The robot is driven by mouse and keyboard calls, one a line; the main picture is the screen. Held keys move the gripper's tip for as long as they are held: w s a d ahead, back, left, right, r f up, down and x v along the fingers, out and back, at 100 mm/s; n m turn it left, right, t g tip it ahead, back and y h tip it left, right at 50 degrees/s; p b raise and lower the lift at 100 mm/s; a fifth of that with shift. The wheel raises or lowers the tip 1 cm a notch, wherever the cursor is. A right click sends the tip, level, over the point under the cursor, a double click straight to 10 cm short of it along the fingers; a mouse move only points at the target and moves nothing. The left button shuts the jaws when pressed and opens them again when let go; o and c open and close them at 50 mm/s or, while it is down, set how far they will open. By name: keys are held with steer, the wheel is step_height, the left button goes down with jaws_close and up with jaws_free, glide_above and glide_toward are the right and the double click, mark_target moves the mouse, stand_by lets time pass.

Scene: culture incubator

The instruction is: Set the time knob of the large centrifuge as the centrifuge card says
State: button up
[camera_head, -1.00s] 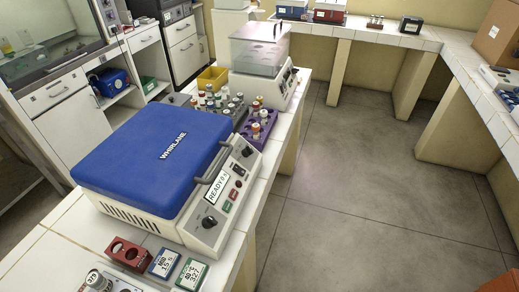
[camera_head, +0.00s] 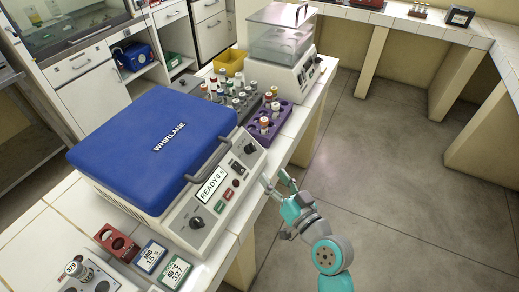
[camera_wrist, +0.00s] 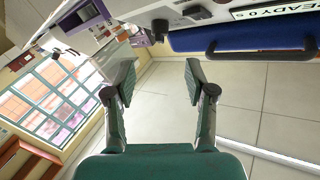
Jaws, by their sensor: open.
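The large centrifuge (camera_head: 150,150) has a shut blue lid marked WHIRLANE and a sloped front panel. Its display (camera_head: 211,185) reads READY 0 s. One black knob (camera_head: 197,222) sits at the panel's near end, another (camera_head: 250,148) at its far end; I cannot tell their labels. A blue-edged card (camera_head: 151,256) stands by the near end, its lines small, seemingly 800 and 15 s. My gripper (camera_head: 279,182) is open and empty, off the panel's front near its far end. In the wrist view, a black knob (camera_wrist: 160,27) shows beyond the open fingers (camera_wrist: 157,76).
A green-edged card (camera_head: 174,273), a red block (camera_head: 117,243) and a small device (camera_head: 85,274) line the bench's near end. A purple rack (camera_head: 263,126) of tubes and a clear-lidded machine (camera_head: 283,50) stand beyond the centrifuge. The floor right of the bench is clear.

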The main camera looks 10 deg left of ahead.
mark_target(251, 148)
steer(key=x, duration=1)
steer(key=shift+w+a, duration=0.25)
steer(key=shift+w, duration=0.05)
steer(key=shift+c, duration=0.3)
jaws_close()
